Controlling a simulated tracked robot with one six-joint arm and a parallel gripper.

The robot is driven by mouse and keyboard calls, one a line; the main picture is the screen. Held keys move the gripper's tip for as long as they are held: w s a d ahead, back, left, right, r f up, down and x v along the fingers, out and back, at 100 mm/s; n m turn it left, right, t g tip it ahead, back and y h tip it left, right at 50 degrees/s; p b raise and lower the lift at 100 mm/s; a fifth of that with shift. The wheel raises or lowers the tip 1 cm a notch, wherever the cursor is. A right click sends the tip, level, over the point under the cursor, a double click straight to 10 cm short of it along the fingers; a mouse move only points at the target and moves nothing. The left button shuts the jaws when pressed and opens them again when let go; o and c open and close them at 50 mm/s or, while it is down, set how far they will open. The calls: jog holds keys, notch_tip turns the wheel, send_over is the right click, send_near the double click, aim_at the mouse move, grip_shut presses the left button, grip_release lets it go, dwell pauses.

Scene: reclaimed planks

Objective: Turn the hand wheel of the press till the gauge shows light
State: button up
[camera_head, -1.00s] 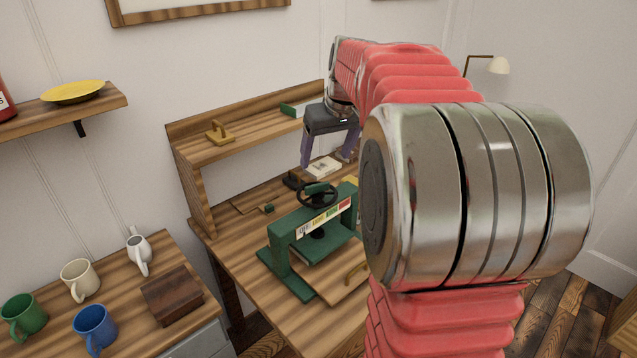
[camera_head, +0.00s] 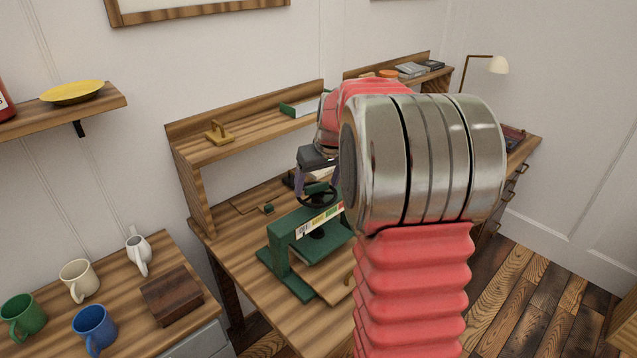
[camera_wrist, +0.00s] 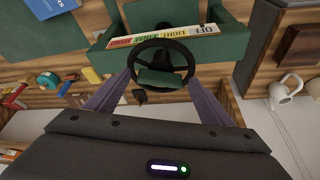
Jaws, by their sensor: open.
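The green press (camera_head: 285,262) stands on the wooden bench. Its black hand wheel (camera_head: 317,201) lies flat on top and carries a green bar, clear in the wrist view (camera_wrist: 160,78). The gauge strip (camera_head: 318,222) has white, yellow, green and red parts; the white end reads OFF in the wrist view (camera_wrist: 205,29). I cannot make out a pointer on it. My gripper (camera_head: 316,188) is over the wheel, pointing down. In the wrist view its purple fingers (camera_wrist: 160,75) are open, one on each side of the green bar; I cannot tell whether they touch the wheel.
A shelf with a brass-coloured handled piece (camera_head: 218,132) stands behind the press. A side table at left holds mugs, a white pitcher (camera_head: 138,250) and a dark wooden box (camera_head: 171,296). My arm hides the bench's right part.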

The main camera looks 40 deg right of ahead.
jog(key=c, duration=1)
jog(key=shift+c, duration=0.2)
jog(key=shift+a+m, duration=0.1)
jog(key=shift+m, duration=0.5)
jog(key=shift+w+a+m+h, duration=0.1)
jog(key=shift+m+h, duration=0.5)
jog(key=shift+m, duration=0.5)
jog(key=shift+w+a+m+g+h, duration=0.1)
jog(key=shift+m+g+h, duration=0.25)
jog(key=shift+m, duration=0.7)
jog(key=shift+m+g+h, duration=0.25)
jog(key=shift+m+h, duration=0.1)
jog(key=shift+m, duration=0.7)
jog(key=o, duration=1)
